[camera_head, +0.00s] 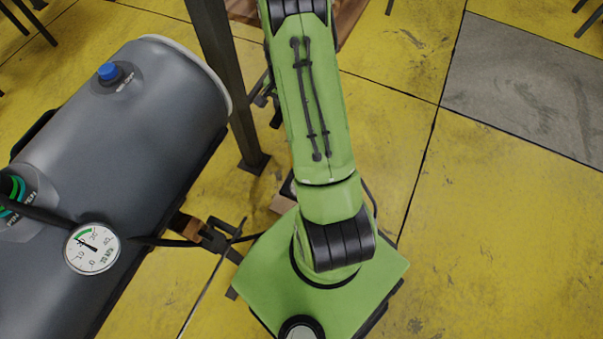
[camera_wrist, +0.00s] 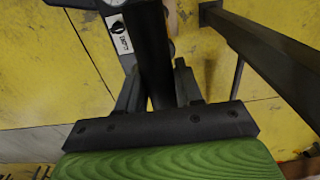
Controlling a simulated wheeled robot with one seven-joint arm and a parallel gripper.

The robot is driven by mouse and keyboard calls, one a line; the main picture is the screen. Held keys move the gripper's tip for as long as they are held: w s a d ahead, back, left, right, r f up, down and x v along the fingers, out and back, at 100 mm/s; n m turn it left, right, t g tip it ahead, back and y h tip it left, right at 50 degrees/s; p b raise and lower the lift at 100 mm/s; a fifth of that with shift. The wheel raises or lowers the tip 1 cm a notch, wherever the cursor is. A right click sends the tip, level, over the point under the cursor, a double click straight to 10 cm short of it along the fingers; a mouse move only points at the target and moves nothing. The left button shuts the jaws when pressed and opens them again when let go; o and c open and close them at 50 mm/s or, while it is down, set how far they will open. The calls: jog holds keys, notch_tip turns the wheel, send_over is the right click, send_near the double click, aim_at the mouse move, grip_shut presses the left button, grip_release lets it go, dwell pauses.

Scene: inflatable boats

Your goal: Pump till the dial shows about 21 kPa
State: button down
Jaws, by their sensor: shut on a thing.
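The round white dial (camera_head: 91,248) sits on the grey inflatable tube (camera_head: 150,110) at the left of the head view. Its needle points up and left, by a green arc near the 20 mark; the exact reading is too small to tell. In the wrist view my gripper (camera_wrist: 158,78) is shut on a dark round bar (camera_wrist: 152,40), which looks like the pump's handle. A white label (camera_wrist: 118,36) shows on a dark part beside it. The rest of the pump is mostly hidden.
A blue cap (camera_head: 108,71) and a dark valve with a green ring (camera_head: 12,190) sit on the tube. A dark hose runs by the dial. A dark post (camera_head: 225,80) stands between tube and arm. The yellow floor (camera_head: 490,230) at right is clear.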

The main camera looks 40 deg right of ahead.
notch_tip(320, 180, down, 13)
jog(key=b, duration=0.7)
jog(key=shift+r, duration=0.15)
jog(key=c, duration=0.7)
grip_release()
jog(key=shift+r, duration=0.1)
notch_tip(320, 180, up, 7)
jog(key=p, duration=0.5)
